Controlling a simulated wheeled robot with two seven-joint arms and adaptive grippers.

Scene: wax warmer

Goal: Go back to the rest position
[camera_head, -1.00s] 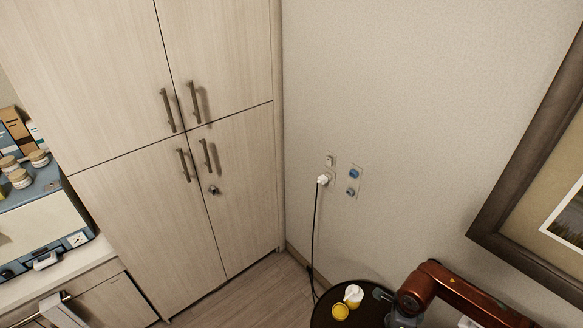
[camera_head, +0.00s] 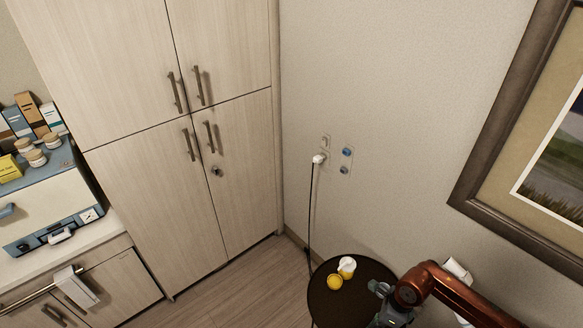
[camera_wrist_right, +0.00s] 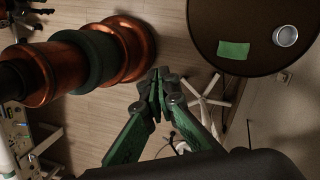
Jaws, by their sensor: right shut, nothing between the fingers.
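My right arm comes in at the lower right of the head view. Its gripper (camera_head: 380,289) is at the right edge of a dark round table (camera_head: 362,307); whether it is above or beside the table I cannot tell. In the right wrist view the green fingers of my right gripper (camera_wrist_right: 158,80) meet at the tips with nothing between them. A small white container (camera_head: 347,265) and a yellow round piece (camera_head: 335,282) sit on the table, apart from the gripper. My left gripper is not in view.
A white plug (camera_head: 319,159) with a dark cord sits in the wall outlet behind the table. Tall cabinets (camera_head: 150,190) stand left of it, and a framed picture (camera_head: 500,190) hangs at right. The wood floor (camera_head: 235,290) left of the table is clear.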

